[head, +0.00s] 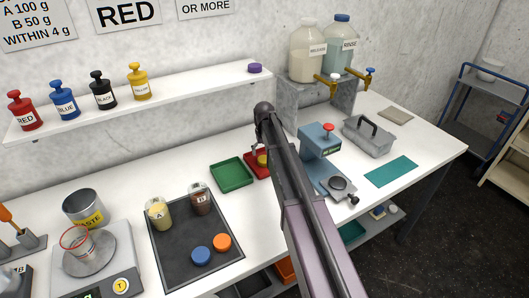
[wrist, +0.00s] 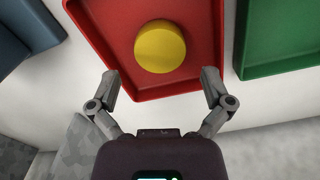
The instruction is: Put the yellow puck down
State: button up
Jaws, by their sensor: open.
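The yellow puck (wrist: 160,47) lies on the red tray (wrist: 188,82) in the wrist view, near the middle of what shows of the tray. My gripper (wrist: 160,78) is open, its two fingers spread wide at the tray's near edge with nothing between them. The puck is just beyond the fingertips, apart from both. In the head view the puck (head: 262,160) and the red tray (head: 252,168) are partly hidden behind my arm.
A green tray (head: 231,174) sits left of the red one. A blue press-like device (head: 320,142) stands to the right. A dark mat (head: 185,262) holds jars A and B and blue and orange discs. A shelf (head: 185,92) with pump bottles runs behind.

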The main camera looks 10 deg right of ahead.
aim_at(264, 159)
notch_tip(264, 159, up, 8)
jog(key=p, duration=0.7)
dwell(0.7)
jog(key=s, duration=3)
jog(key=shift+d+m, duration=0.15)
jog(key=shift+m, duration=0.15)
jog(key=shift+w+r, duration=0.1)
